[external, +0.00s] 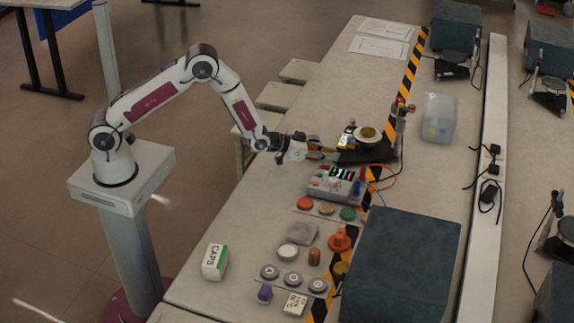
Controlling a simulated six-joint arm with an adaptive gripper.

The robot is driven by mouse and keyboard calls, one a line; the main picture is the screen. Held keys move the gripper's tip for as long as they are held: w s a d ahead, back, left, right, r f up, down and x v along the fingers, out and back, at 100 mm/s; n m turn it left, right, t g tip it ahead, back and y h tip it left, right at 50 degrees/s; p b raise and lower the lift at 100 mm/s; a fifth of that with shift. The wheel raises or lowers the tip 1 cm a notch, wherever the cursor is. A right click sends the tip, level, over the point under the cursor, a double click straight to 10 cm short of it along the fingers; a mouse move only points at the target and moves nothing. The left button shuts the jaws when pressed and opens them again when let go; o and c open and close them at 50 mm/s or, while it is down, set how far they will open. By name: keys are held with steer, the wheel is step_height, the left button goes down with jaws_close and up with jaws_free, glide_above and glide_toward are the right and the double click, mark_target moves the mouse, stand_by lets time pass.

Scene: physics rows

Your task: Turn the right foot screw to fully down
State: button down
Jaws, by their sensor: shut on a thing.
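A black stand base (378,154) with a rod (400,130) and a round tan-topped piece (368,133) stands on the bench, right of my gripper. My gripper (326,151) reaches in level from the left, at the base's left edge. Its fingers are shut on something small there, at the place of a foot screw. The screw itself is too small and too covered by the fingers to make out, and its height cannot be read.
A grey box with coloured sockets and leads (337,184) sits close in front of the base. Coloured discs (305,203), a large dark box (402,265) and a CAPS carton (215,261) lie nearer. A clear bin (439,117) stands right. The bench left of the base is clear.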

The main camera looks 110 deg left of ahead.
steer(key=shift+a+r+m+t+h, duration=0.15)
steer(key=shift+m+t+h, duration=0.2)
steer(key=shift+m+h, duration=0.5)
steer(key=shift+a+r+m+t+h, duration=0.15)
steer(key=shift+m+t+h, duration=0.2)
steer(key=shift+m+h, duration=0.45)
steer(key=shift+f, duration=0.1)
steer(key=c, duration=1.9)
jaws_free()
steer(key=shift+s+f, duration=0.1)
steer(key=shift+f, duration=0.05)
steer(key=shift+f, duration=0.1)
steer(key=shift+s, duration=0.2)
steer(key=shift+s+d, duration=0.15)
steer(key=shift+s, duration=0.2)
steer(key=shift+v, duration=1)
steer(key=shift+r+v, duration=0.2)
steer(key=shift+v, duration=1.05)
steer(key=shift+r+v, duration=0.25)
steer(key=shift+v, duration=0.95)
